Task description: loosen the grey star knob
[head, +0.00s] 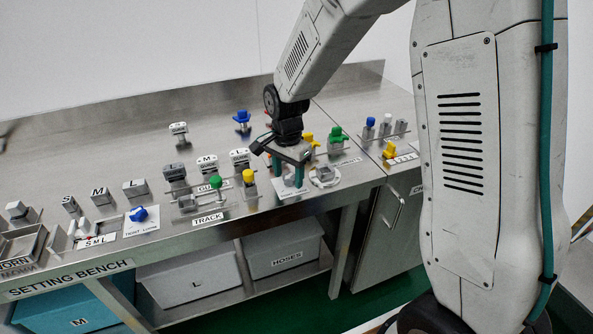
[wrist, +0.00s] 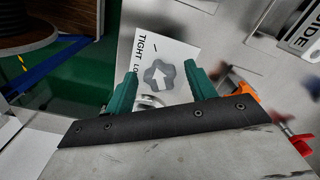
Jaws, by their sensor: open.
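The grey star knob (wrist: 158,76) shows in the wrist view with a white arrow on its face. It sits on a white plate (wrist: 178,48) lettered TIGHT, with a second word partly hidden. My gripper (wrist: 161,71) is open, its two teal fingers to the left and right of the knob, with visible gaps. I cannot tell how far the fingertips are above the plate. In the head view my gripper (head: 290,170) points down over the bench's front edge, above the white plate (head: 286,193); the knob is largely hidden there.
A grey block on a round white base (head: 324,177) stands close right of my gripper. A yellow knob (head: 249,177) and green knob (head: 215,183) stand left. A blue star knob (head: 138,214) has its own label. In the wrist view, orange (wrist: 243,90) and red parts lie right.

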